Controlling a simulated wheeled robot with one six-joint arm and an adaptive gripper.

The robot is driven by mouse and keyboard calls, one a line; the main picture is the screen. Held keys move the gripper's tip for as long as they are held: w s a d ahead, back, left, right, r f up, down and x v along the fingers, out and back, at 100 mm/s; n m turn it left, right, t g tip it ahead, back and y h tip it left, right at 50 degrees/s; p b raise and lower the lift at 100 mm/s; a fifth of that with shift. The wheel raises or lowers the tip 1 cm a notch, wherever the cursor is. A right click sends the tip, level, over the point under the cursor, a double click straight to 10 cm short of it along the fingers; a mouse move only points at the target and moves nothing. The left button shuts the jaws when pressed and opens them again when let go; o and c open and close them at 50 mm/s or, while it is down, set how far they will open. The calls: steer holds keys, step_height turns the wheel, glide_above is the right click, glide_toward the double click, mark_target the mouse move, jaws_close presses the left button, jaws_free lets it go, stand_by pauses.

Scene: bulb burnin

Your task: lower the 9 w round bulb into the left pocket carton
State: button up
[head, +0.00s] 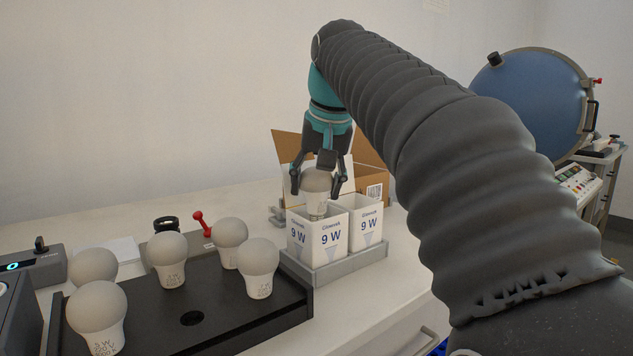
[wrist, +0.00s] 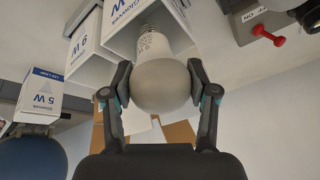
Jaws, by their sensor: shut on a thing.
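My gripper (head: 317,188) is shut on a round white bulb (head: 318,181), its two fingers on either side of the globe. The bulb hangs upright, screw base down, at the open mouth of the left 9 W carton (head: 330,242). The carton's rim partly hides the lower end. The right 9 W carton (head: 371,228) stands beside it, open and with no bulb showing. In the wrist view the bulb (wrist: 160,82) points its threaded base at the carton (wrist: 122,28).
Both cartons stand in a grey tray (head: 350,266). A black rack (head: 225,325) with several bulbs stands at the front left. A brown cardboard box (head: 376,184) is behind the cartons. A red-handled lever (head: 202,222) sticks up left of them. The counter right of the tray is clear.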

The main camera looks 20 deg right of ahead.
steer(key=shift+f+b, duration=0.5)
steer(key=shift+f, duration=0.3)
steer(key=o, duration=1.3)
steer(key=v, duration=1.2)
